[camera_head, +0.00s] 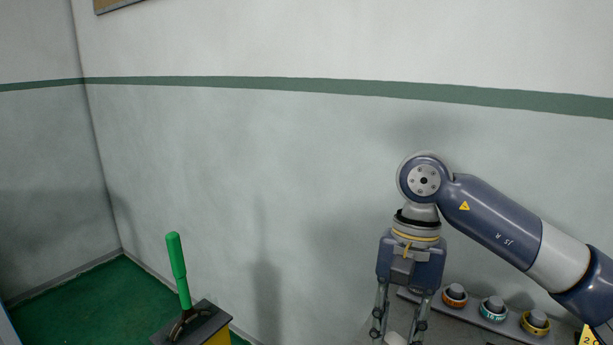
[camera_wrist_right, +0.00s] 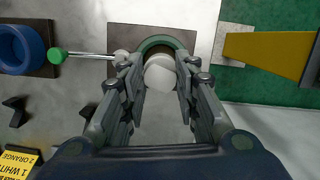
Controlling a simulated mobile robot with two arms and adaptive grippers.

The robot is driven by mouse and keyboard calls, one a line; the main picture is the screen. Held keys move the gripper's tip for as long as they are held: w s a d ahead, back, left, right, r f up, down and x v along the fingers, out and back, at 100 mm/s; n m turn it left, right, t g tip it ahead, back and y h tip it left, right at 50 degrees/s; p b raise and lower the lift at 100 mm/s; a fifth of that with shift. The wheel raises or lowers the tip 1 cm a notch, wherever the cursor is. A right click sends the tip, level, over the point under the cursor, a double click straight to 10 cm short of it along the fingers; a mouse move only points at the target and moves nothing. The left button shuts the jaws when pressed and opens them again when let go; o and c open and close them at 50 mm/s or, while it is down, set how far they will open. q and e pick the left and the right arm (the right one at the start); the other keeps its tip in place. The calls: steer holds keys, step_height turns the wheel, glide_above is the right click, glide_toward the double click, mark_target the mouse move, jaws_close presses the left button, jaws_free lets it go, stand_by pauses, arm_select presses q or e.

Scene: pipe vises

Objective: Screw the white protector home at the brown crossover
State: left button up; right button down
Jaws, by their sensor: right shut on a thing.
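My right gripper (camera_head: 399,327) points down at the bottom of the head view, its fingertips near the lower edge. It is shut on the white protector (camera_head: 394,339), of which only a small part shows there. In the right wrist view the protector (camera_wrist_right: 160,74) is a short white cylinder between the fingers (camera_wrist_right: 161,84). It lies in front of a dark green ring (camera_wrist_right: 158,41) on a dark plate; I cannot tell whether they touch. I cannot make out the brown crossover. My left gripper is in neither view.
A lever with a green knob (camera_wrist_right: 57,56) and a blue ring (camera_wrist_right: 16,48) lie left of the protector. Orange (camera_head: 454,295), teal (camera_head: 494,309) and yellow (camera_head: 536,323) ringed caps stand on a grey bench. A green handle (camera_head: 178,269) rises at left.

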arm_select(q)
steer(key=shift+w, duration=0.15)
arm_select(e)
steer(key=m, duration=0.2)
steer(key=shift+f+m+y+b, duration=0.1)
steer(key=shift+m+y+b, duration=0.2)
steer(key=shift+b, duration=0.05)
steer(key=shift+m+t, duration=0.3)
steer(key=shift+m, duration=0.8)
steer(key=m+b, duration=0.1)
steer(key=m, duration=0.3)
steer(key=shift+t+y, duration=0.3)
steer(key=m+b, duration=0.1)
steer(key=m, duration=0.2)
steer(key=shift+m+t, duration=0.3)
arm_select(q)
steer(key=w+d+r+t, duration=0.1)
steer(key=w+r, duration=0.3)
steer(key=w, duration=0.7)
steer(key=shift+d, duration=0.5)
arm_select(e)
steer(key=shift+m, duration=1)
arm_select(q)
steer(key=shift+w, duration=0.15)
arm_select(e)
steer(key=shift+t, duration=0.3)
